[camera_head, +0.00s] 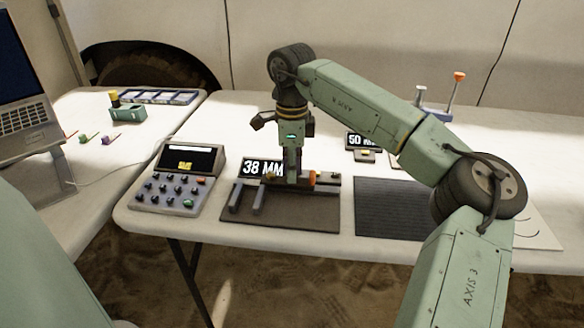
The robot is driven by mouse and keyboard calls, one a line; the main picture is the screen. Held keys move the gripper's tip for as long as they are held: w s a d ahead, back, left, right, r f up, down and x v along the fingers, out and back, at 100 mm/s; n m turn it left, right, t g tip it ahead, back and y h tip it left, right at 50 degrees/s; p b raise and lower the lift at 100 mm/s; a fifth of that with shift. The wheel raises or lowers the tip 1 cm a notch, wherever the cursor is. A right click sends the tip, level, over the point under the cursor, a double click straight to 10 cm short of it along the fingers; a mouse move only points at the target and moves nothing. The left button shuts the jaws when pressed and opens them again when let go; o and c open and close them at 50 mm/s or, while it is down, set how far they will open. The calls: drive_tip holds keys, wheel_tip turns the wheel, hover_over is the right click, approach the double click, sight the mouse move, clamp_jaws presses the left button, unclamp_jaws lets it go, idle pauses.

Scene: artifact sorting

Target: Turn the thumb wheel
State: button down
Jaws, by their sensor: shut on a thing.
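A dark measuring fixture (327,181) stands on a dark base plate (285,218) on the white table, with a display (262,168) reading 38 MM at its left. My gripper (293,179) points straight down at the fixture and is shut on a small part there. An orange round part (312,178), which looks like the thumb wheel, shows right beside the fingertips. The fingers hide most of the contact, so its exact grip cannot be made out. Two grey bars (258,200) stand on the front left of the plate.
A grey keypad console (178,180) stands left of the plate. A dark ribbed mat (388,208) lies to the right, under my arm. A second display (361,141) reading 50 M, partly hidden, stands behind. A laptop (28,90) is at far left.

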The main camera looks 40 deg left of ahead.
idle(0.4)
drive_tip(key=m, duration=0.4)
drive_tip(key=shift+m, duration=0.3)
drive_tip(key=shift+w+m, duration=0.1)
drive_tip(key=shift+m, duration=2.4)
drive_tip(key=shift+w+d, duration=0.1)
drive_tip(key=shift+d, duration=0.05)
drive_tip(key=c, duration=1.4)
unclamp_jaws()
drive_tip(key=shift+r, duration=0.5)
wheel_tip(320, 180, up, 11)
